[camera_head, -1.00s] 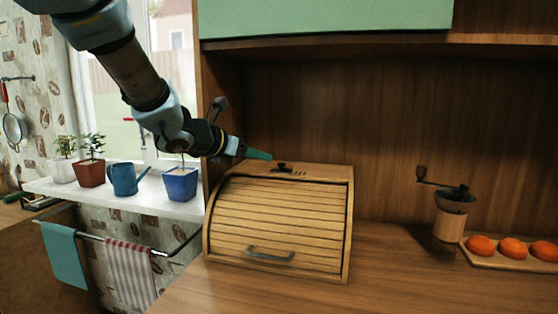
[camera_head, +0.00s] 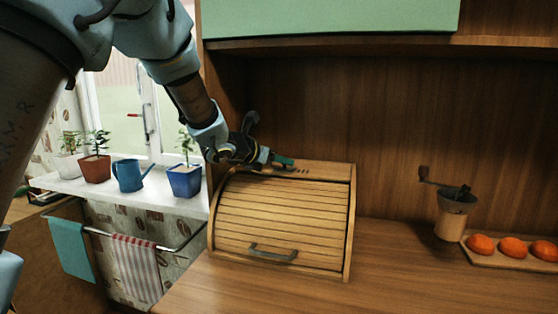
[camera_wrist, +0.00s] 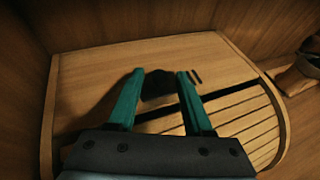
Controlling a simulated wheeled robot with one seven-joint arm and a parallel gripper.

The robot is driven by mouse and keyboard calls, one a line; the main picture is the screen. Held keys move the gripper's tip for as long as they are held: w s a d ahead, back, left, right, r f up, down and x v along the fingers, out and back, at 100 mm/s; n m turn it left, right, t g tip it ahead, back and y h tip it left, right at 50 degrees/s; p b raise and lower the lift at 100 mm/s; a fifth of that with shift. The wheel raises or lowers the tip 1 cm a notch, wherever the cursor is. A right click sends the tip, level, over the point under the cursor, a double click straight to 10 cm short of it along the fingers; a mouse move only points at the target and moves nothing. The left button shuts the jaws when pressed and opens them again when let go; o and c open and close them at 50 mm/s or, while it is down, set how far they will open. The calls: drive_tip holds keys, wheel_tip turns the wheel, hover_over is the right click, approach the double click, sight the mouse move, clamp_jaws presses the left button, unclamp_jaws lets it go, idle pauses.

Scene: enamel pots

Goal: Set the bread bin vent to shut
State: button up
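The wooden bread bin (camera_head: 275,225) stands on the counter with its slatted roll front down; its top also shows in the wrist view (camera_wrist: 85,80). The dark vent knob (camera_wrist: 157,84) is on top of the bin, between my two green fingers in the wrist view. My gripper (camera_head: 287,163) is at the bin's top, fingers spread on either side of the knob; it also shows in the wrist view (camera_wrist: 157,82). I cannot tell whether the fingers touch the knob. Short dark vent slots (camera_wrist: 195,77) lie right of the knob. The vent's setting is hard to tell.
A coffee grinder (camera_head: 452,213) and a board with orange-red fruits (camera_head: 512,247) stand on the counter to the right. A green cabinet (camera_head: 330,17) hangs above.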

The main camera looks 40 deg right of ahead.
clamp_jaws()
idle(1.2)
